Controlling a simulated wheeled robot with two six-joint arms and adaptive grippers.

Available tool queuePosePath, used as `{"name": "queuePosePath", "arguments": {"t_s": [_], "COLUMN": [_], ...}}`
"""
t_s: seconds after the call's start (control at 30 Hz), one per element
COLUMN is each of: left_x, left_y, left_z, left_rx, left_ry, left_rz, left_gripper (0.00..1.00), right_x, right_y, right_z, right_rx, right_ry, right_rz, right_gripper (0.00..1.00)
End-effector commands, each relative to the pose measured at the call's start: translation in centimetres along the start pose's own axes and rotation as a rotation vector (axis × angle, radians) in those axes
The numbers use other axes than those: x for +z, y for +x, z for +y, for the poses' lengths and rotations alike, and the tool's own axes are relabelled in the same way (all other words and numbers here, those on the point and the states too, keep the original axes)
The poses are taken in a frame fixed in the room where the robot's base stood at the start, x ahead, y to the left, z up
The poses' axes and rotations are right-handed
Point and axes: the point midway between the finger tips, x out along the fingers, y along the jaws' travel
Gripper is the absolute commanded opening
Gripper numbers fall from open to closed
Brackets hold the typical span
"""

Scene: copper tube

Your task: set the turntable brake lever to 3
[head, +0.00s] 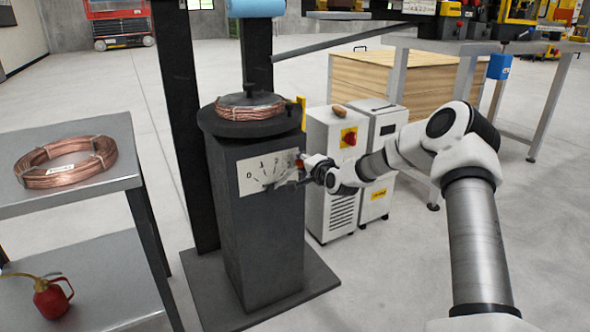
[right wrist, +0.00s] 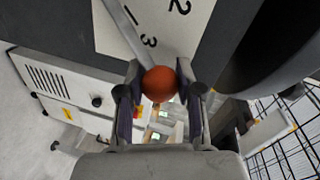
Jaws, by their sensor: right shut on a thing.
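The turntable brake lever shows as a grey bar (right wrist: 126,28) in the right wrist view, ending in a round orange-red knob (right wrist: 159,84). Its white dial plate (head: 253,186) is on the front of the dark turntable pedestal (head: 250,235). In the head view 0, 1 and 2 are readable. The wrist view shows the bar running right beside the 3, with the 2 farther off. My right gripper (head: 304,169) is shut on the knob at the plate's right edge; both fingers flank it in the wrist view (right wrist: 160,90). My left gripper is not in view.
A copper coil (head: 250,107) lies on the round turntable (head: 225,125) above the dial. White cabinets (head: 333,165) stand close behind my right gripper. A grey table (head: 120,135) at left holds another copper coil (head: 65,174), with a red oil can (head: 53,300) on its lower shelf.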

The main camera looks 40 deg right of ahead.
Motion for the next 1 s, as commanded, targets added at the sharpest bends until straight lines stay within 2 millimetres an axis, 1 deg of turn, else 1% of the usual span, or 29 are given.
{"name": "queuePosePath", "arguments": {"t_s": [0.03,0.2,0.67,0.7,0.73,0.77,1.0], "left_x": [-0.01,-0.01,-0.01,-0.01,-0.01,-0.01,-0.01], "left_y": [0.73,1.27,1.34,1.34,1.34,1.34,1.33], "left_z": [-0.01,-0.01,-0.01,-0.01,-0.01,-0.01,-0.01], "left_rx": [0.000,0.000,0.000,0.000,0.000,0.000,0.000], "left_ry": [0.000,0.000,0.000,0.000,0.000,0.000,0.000], "left_rz": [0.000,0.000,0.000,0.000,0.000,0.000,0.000], "left_gripper": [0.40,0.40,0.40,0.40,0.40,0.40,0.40], "right_x": [-0.07,-0.36,-0.49,-0.48,-0.48,-0.48,-0.46], "right_y": [0.10,0.15,0.13,0.13,0.13,0.13,0.13], "right_z": [0.57,0.79,0.85,0.85,0.86,0.86,0.80], "right_rx": [-0.001,-0.002,-0.001,-0.001,-0.001,-0.001,-0.002], "right_ry": [0.018,0.059,0.075,0.075,0.075,0.075,0.073], "right_rz": [-0.003,-0.012,-0.015,-0.015,-0.015,-0.015,-0.015], "right_gripper": [0.00,0.00,0.00,0.42,0.53,0.61,0.61]}}
